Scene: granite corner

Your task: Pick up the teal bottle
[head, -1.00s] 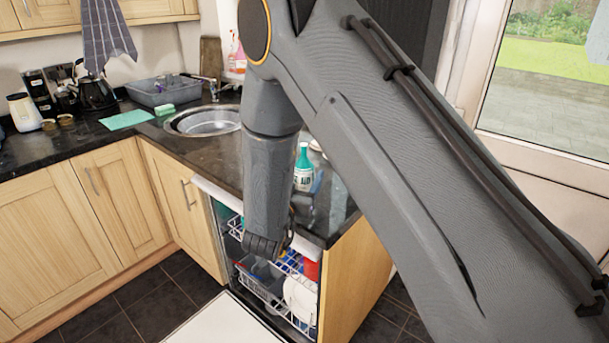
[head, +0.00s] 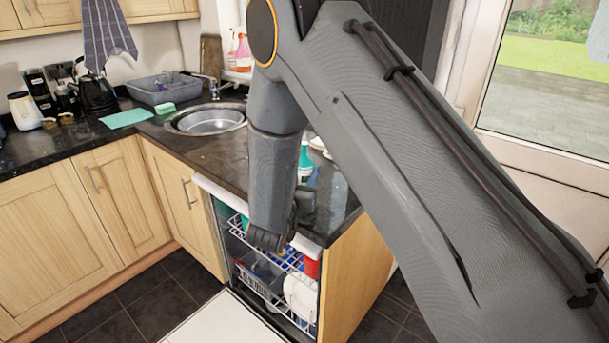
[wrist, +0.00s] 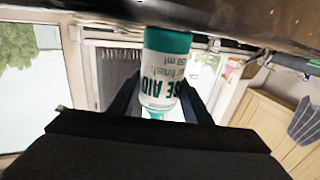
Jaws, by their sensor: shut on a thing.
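The teal bottle (head: 305,158) is upright near the front right of the dark counter, partly hidden behind my arm in the head view. In the wrist view, which is upside down, the bottle (wrist: 166,68) has a white label with dark lettering and a teal band at its base. My gripper (wrist: 160,92) is shut on the bottle, with one dark finger on each side. The base is close to the counter surface; I cannot tell whether it touches. In the head view the fingers are mostly hidden by my arm.
The open dishwasher (head: 265,275) with loaded racks is below the counter. The round sink (head: 208,120) is to the left of the bottle. Pale dishes (head: 320,145) stand just behind it. A grey basin (head: 162,90) and a green cloth (head: 126,118) lie farther left.

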